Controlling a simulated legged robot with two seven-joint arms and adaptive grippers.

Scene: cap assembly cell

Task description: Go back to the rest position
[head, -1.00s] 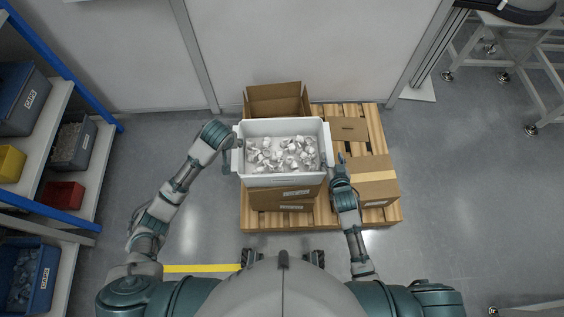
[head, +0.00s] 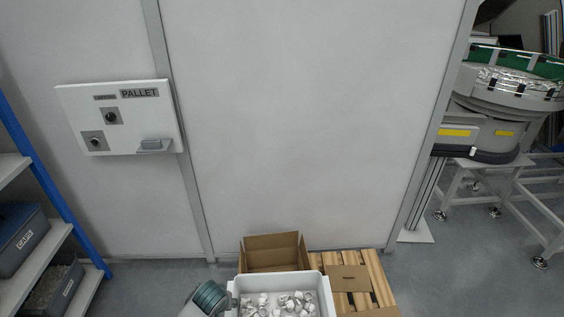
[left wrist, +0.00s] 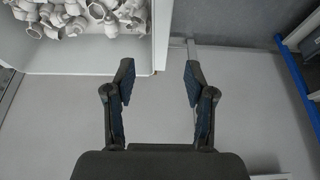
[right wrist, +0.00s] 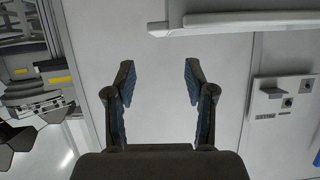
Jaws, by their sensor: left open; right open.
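My left gripper (left wrist: 158,85) is open and empty in the left wrist view, with a white bin (left wrist: 90,62) of white caps (left wrist: 85,15) beside it at the upper left. In the head view only part of my left arm shows, at the left side of the bin (head: 329,297); its fingers are not visible there. My right gripper (right wrist: 159,85) is open and empty in the right wrist view, with a pale wall behind it. My right arm is out of the head view.
The bin stands by an open cardboard box (head: 273,255) and a wooden pallet (head: 375,270). A panel marked PALLET (head: 125,118) is on the back wall. Shelves with bins (head: 25,240) are at left; a round machine (head: 510,85) on a frame is at right.

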